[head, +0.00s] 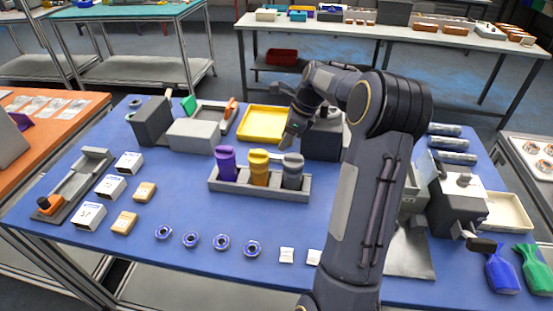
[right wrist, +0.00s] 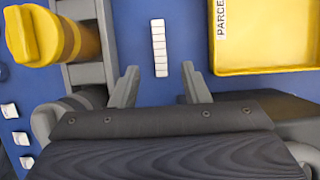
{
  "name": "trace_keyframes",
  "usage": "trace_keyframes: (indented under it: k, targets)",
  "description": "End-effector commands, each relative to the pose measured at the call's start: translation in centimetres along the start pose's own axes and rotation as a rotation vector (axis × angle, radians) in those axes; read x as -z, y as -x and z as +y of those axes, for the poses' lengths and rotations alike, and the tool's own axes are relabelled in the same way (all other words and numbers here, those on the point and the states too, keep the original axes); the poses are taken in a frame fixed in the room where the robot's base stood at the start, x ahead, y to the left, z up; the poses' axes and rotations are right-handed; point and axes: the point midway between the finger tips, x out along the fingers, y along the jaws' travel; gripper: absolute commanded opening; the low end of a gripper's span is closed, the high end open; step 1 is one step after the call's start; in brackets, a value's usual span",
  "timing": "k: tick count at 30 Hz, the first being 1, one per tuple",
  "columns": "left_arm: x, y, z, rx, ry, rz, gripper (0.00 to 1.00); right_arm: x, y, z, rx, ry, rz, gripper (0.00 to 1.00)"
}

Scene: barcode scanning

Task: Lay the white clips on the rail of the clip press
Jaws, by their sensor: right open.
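My right gripper (head: 287,143) reaches down behind the bottle rack, close to the yellow tray. In the right wrist view its two fingers (right wrist: 160,88) are spread apart with nothing between the tips. A short row of small white blocks (right wrist: 158,48), which look like the white clips, lies on the blue table just beyond the fingertips, roughly centred between them. I cannot make this row out in the head view. A grey machine with a black lever (head: 458,195) stands at the right; I cannot tell whether it is the clip press. My left gripper is not in view.
The grey rack (head: 222,186) with purple, yellow and grey bottles stands in front of the gripper. The yellow tray (head: 262,138) is just behind. Several blue rings (head: 221,242) and white squares (head: 286,255) line the front edge. The table's front middle is mostly clear.

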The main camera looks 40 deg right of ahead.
Motion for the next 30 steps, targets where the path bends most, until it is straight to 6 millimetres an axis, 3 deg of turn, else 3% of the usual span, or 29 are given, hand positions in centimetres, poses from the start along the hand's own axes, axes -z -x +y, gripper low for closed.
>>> trace_keyframes:
  k: [15, 24, 30]
  targets:
    - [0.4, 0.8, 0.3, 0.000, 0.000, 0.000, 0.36, 0.1, -6.6, -0.1, -0.002, 0.002, 0.000, 0.42]
    - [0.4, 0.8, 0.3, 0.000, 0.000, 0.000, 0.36, 0.1, -7.2, -0.1, 0.000, 0.002, -0.001, 0.42]
    - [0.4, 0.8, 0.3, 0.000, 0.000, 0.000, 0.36, 0.1, -7.2, -0.1, 0.000, 0.002, -0.001, 0.17]
